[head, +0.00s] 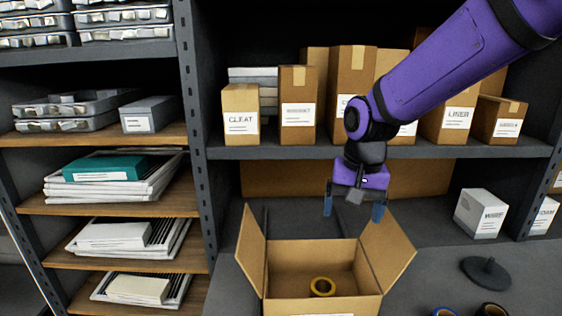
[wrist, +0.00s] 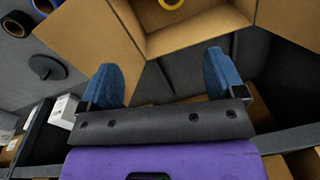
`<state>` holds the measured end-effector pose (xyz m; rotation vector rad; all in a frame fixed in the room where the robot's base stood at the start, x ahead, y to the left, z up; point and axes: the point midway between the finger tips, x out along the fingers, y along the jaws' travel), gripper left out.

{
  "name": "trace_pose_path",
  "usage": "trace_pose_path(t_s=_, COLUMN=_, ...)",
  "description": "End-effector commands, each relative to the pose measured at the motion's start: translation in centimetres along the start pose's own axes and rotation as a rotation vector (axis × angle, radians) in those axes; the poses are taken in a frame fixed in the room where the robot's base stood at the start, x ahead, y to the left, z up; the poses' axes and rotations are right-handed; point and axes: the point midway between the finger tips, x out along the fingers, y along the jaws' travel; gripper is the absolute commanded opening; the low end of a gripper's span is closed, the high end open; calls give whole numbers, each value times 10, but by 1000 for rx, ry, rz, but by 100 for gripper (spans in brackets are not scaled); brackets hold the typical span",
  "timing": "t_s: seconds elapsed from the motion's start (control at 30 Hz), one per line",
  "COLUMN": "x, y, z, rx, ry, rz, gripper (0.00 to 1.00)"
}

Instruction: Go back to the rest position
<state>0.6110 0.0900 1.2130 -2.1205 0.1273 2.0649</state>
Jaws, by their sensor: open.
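My gripper (head: 355,203) hangs from my purple arm above the back of an open cardboard box (head: 280,255), in front of the shelf. Its two blue fingers are apart with nothing between them; the wrist view shows them open too (wrist: 165,80). A yellow tape roll (head: 322,287) lies inside the box, apart from the gripper. In the wrist view the box (wrist: 225,22) is at the top, and the tape roll (wrist: 171,4) is cut off by the top edge.
Labelled cartons (head: 298,115) line the shelf (head: 290,150) behind my arm. A white box (head: 481,213) and a dark round base with a short post (head: 486,272) are at right. Blue and black rolls (head: 491,310) show at the bottom edge. Trays and papers fill the left shelves.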

Motion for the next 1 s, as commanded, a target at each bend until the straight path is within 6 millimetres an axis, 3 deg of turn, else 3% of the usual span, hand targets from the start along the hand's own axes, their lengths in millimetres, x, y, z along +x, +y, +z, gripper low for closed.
trace_pose_path(t_s=0.03, x=-14, y=16, z=3, rx=-2, ry=16, rz=-25, gripper=88)
trace_pose_path(t_s=0.2, x=-49, y=58, z=20, rx=-42, ry=73, rz=-79, gripper=88)
trace_pose_path(t_s=0.5, x=-96, y=124, z=67, rx=-112, ry=221, rz=-106, gripper=88)
trace_pose_path(t_s=0.73, x=-114, y=162, z=111, rx=-160, ry=345, rz=-58, gripper=88)
trace_pose_path(t_s=1.0, x=-119, y=180, z=143, rx=-193, ry=426, rz=11, gripper=88)
